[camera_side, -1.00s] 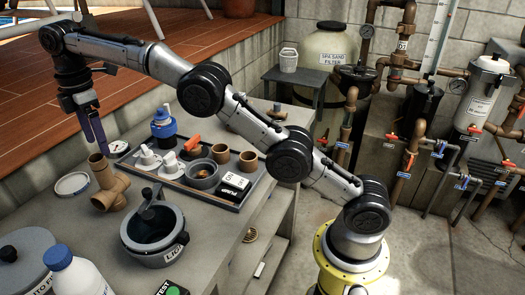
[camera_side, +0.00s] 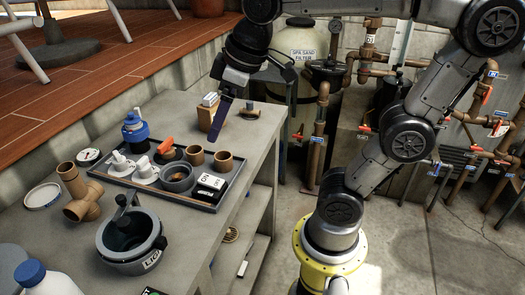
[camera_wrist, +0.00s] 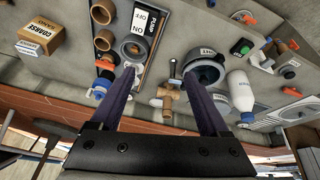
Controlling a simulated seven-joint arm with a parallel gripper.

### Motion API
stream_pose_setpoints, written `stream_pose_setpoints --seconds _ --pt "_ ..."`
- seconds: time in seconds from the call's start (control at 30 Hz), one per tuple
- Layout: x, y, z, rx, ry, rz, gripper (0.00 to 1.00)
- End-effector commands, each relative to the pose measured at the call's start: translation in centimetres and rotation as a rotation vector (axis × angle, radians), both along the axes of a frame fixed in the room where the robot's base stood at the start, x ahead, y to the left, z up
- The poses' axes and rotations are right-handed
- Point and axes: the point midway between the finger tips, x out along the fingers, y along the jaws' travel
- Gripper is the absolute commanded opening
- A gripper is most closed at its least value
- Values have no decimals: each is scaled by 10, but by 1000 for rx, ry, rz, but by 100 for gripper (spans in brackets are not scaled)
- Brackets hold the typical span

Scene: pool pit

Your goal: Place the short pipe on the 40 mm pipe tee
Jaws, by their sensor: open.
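The brown pipe tee (camera_side: 86,207) lies on the table left of the tray in the side view, with one branch pointing up. It also shows in the wrist view (camera_wrist: 168,98), small and far off. Several short brown cylinders stand in the dark tray; one is at its right end (camera_side: 223,163), another beside it (camera_side: 196,156). I cannot tell which is the short pipe. My gripper (camera_side: 217,125) hangs above the far right of the table, close to a cardboard box in the picture. In the wrist view its two fingers (camera_wrist: 160,72) are wide apart with nothing held between them.
The tray (camera_side: 218,206) also holds white fittings, an orange-handled part, a grey ring and a black-and-white box. A grey pot (camera_side: 130,245) stands in front. The COARSE SAND box (camera_wrist: 40,38), a blue-topped bottle (camera_side: 134,131) and a white-rimmed lid (camera_side: 42,196) surround the tray.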

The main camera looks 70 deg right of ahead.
Motion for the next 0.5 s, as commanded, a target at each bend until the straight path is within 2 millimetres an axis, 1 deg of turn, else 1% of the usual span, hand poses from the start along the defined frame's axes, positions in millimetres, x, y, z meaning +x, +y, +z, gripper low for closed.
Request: stream_pose_setpoints --seconds 0.03,0.1,0.2,0.33,0.5 --pt "-21 -3 -12 17 -17 -45 79" --pt "-41 -5 -29 40 -40 -103 79" --pt "-63 -8 -49 66 -63 -167 79" --pt "-78 -9 -65 87 -78 -215 79" --pt "-82 -9 -70 95 -82 -231 79"
